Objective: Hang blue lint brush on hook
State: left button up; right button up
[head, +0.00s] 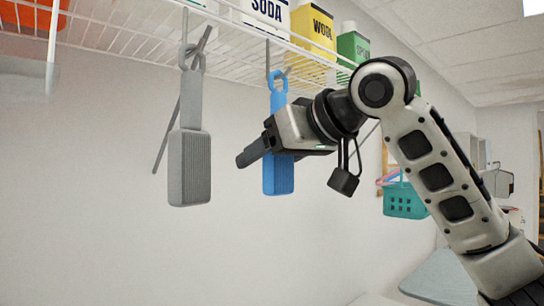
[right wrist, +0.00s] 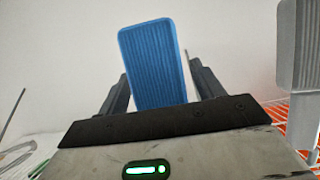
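The blue lint brush (head: 278,178) hangs upright below the wire shelf, its ribbed head at the bottom. Its top loop is at a grey hook (head: 268,55) and appears to be around it. My right gripper (head: 250,154) reaches in from the right across the brush's handle, hiding part of it. In the right wrist view the brush head (right wrist: 153,65) shows between the two spread fingers, with a gap by the right finger. The right gripper (right wrist: 160,75) looks open around the brush. My left gripper is not in view.
A grey lint brush (head: 189,165) hangs from another hook to the left. The wire shelf (head: 230,28) above holds several containers, including a yellow box (head: 313,28). A teal basket (head: 404,201) is farther back right. The space below the brushes is clear.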

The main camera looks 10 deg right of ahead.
jog(key=shift+d, duration=0.1)
jog(key=shift+s+d+r, duration=0.15)
jog(key=shift+s+r, duration=0.05)
jog(key=shift+s, duration=0.1)
pick_arm(q)
jog(key=b, duration=0.1)
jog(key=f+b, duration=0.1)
jog(key=b, duration=0.1)
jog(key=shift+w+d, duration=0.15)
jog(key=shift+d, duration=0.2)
pick_arm(e)
jog(key=v, duration=1.5)
jog(key=shift+f, duration=0.1)
